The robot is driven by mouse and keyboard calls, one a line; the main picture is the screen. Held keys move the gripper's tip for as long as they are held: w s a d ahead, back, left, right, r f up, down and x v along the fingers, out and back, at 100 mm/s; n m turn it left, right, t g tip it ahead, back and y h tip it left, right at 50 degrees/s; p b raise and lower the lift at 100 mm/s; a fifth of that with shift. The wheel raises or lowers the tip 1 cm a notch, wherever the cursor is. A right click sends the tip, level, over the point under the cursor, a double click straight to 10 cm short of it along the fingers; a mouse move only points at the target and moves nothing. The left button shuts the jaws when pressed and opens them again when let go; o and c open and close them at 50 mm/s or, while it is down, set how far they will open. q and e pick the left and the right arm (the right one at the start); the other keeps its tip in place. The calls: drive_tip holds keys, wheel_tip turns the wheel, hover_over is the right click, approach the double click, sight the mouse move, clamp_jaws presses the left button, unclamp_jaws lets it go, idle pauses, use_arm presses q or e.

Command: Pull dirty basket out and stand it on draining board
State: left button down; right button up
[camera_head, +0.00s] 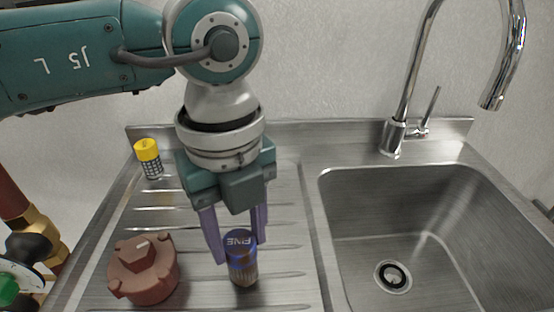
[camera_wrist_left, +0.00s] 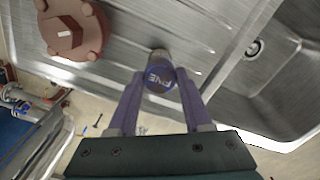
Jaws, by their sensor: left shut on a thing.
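A strainer basket with a blue cap lettered "FINE" and a brownish lower body (camera_head: 243,274) is upright over the ribbed draining board (camera_head: 283,205), near its front. It also shows in the left wrist view (camera_wrist_left: 160,78), between the fingers. My left gripper (camera_head: 238,250) points down and is shut on the blue cap. Whether the basket's foot touches the board is hard to tell. My right gripper is not in view.
A red-brown lobed cap (camera_head: 143,270) lies on the board left of the basket. A yellow-capped mesh basket (camera_head: 149,158) stands at the back left. The sink bowl (camera_head: 410,220) and tap (camera_head: 395,130) are on the right. Brass pipework (camera_head: 38,228) is at far left.

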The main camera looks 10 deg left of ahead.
use_arm(q)
drive_tip(key=shift+f, duration=0.55)
drive_tip(key=shift+c, duration=1.2)
unclamp_jaws()
drive_tip(key=shift+r, duration=0.15)
wheel_tip(320, 180, up, 9)
drive_tip(key=p, duration=0.8)
